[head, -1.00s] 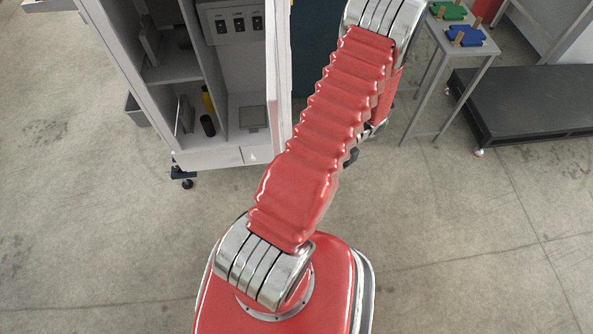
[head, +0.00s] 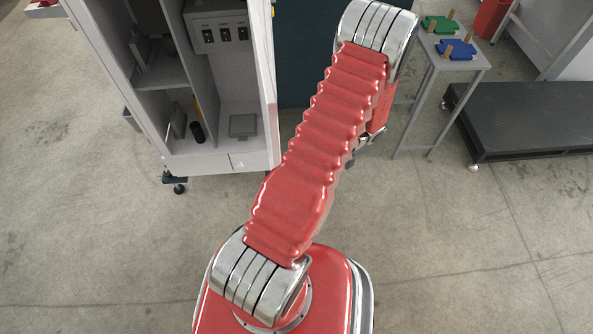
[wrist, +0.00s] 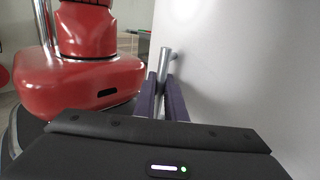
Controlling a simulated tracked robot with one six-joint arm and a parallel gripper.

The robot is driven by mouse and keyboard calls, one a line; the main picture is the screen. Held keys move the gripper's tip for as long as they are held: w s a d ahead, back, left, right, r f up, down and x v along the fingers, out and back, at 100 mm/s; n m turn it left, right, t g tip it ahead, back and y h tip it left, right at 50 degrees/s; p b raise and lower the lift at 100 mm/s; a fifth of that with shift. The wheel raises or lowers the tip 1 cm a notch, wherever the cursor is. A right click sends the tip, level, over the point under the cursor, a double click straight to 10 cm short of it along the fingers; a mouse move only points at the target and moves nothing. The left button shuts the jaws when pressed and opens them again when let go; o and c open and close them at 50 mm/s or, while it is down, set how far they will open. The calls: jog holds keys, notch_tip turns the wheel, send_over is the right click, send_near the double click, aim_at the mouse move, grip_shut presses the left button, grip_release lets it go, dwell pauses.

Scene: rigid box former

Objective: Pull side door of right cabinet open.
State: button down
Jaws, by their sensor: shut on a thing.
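In the wrist view, my gripper (wrist: 165,92) has its two purple fingers closed around an upright metal bar handle (wrist: 165,62). The handle stands out from a smooth white door panel (wrist: 245,70) that fills the right side. In the head view, the pale cabinet (head: 200,162) stands at upper left with its front open, showing shelves and compartments. A white panel (head: 263,85) forms its right edge. How far the side door is from its frame cannot be told. My gripper and the handle are hidden behind my red arm in the head view.
A grey table (head: 465,68) with green and blue pieces stands at upper right, beside a low dark platform (head: 530,115). A red bin (head: 490,18) is behind it. A dark panel (head: 305,60) stands behind the cabinet.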

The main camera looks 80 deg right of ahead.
jog(key=c, duration=2.1)
grip_release()
jog(key=v, duration=0.7)
jog(key=shift+s, duration=0.2)
jog(key=shift+s+d, duration=0.1)
